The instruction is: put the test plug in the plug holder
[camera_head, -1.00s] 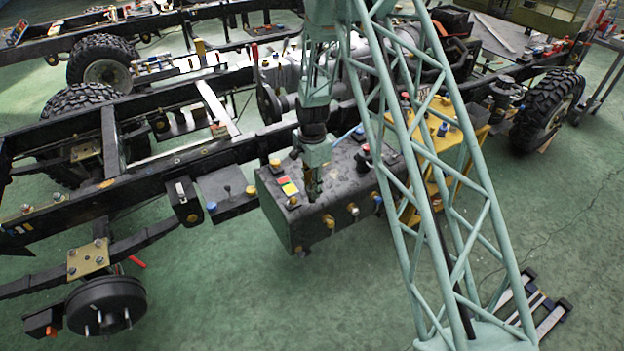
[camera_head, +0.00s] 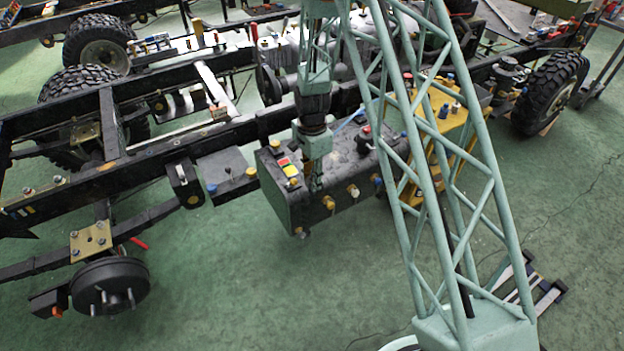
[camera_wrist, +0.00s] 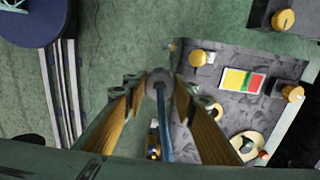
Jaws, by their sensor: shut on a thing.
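My gripper (camera_head: 315,188) hangs over the dark box on the chassis side. In the wrist view my gripper (camera_wrist: 160,92) has its two yellow-lined fingers either side of a grey round-ended piece with a dark blue stem (camera_wrist: 162,100). This piece appears to be the test plug, held between the fingers. It is too small to make out in the head view. The dark box (camera_head: 330,205) carries coloured patches (camera_head: 288,170) and several yellow knobs; the patches also show in the wrist view (camera_wrist: 242,82). I cannot tell which fixture is the plug holder.
A yellow stand (camera_head: 432,165) is right of the box. A small dark box (camera_head: 220,172) with knobs is at its left. Chassis rails (camera_head: 150,160) run behind, with a brake drum (camera_head: 110,287) at lower left. Green floor in front is mostly clear.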

